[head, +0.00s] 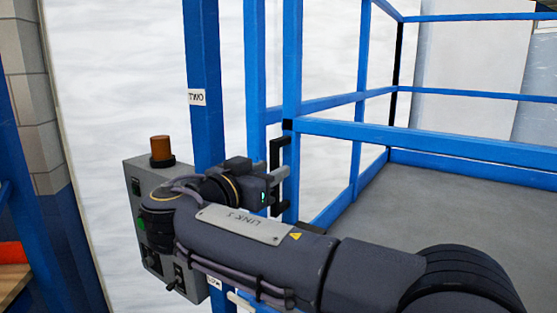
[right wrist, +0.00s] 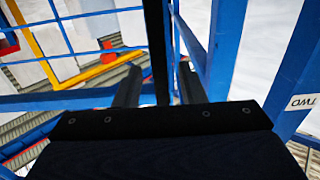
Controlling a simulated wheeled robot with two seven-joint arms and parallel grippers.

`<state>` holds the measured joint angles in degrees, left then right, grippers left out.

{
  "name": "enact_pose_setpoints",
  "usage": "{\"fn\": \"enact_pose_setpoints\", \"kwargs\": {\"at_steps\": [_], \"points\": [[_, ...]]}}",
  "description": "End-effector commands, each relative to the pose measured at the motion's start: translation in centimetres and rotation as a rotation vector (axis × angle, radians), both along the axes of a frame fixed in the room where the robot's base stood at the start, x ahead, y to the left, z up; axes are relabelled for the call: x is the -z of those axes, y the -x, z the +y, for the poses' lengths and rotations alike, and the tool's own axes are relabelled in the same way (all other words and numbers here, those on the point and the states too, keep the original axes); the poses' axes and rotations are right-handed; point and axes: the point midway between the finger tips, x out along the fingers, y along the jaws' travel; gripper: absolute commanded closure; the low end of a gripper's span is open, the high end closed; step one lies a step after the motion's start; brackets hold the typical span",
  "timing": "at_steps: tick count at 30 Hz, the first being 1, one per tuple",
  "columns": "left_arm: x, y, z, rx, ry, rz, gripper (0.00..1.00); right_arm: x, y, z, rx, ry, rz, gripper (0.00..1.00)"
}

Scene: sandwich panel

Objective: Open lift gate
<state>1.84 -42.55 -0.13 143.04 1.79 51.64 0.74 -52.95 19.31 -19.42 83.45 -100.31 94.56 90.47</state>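The lift gate is a blue tube frame (head: 291,60) with a black vertical handle (head: 277,155) on its post. My right gripper (head: 281,182) is at the lower part of this handle, its arm coming in from the lower right. In the right wrist view the two fingers (right wrist: 157,80) stand apart, with the black handle (right wrist: 157,40) between them. A gap seems to show on each side of the handle, so the fingers look open around it. The gate looks closed against the blue post, but my wrist hides part of that edge. My left gripper is not in view.
A grey control box (head: 158,255) with an orange lamp (head: 161,150) stands left of the gate, close to my right wrist. A blue post (head: 203,70) with a white label rises beside it. Blue rails surround a grey platform floor (head: 455,205) at the right.

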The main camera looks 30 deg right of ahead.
Motion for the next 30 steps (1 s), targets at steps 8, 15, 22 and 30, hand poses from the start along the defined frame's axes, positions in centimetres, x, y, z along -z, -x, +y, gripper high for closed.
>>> {"fn": "enact_pose_setpoints", "kwargs": {"at_steps": [8,15,22,30], "points": [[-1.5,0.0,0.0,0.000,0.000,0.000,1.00,-0.1,-1.8,-3.1,0.001,0.000,0.002,0.64],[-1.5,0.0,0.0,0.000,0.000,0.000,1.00,0.0,-2.0,-3.5,-0.001,-0.001,0.003,0.64],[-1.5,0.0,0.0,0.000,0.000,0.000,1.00,0.0,-2.0,-3.5,-0.001,-0.001,0.003,0.81],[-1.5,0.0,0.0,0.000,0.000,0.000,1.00,0.0,-2.0,-3.5,-0.001,-0.001,0.003,1.00]]}}
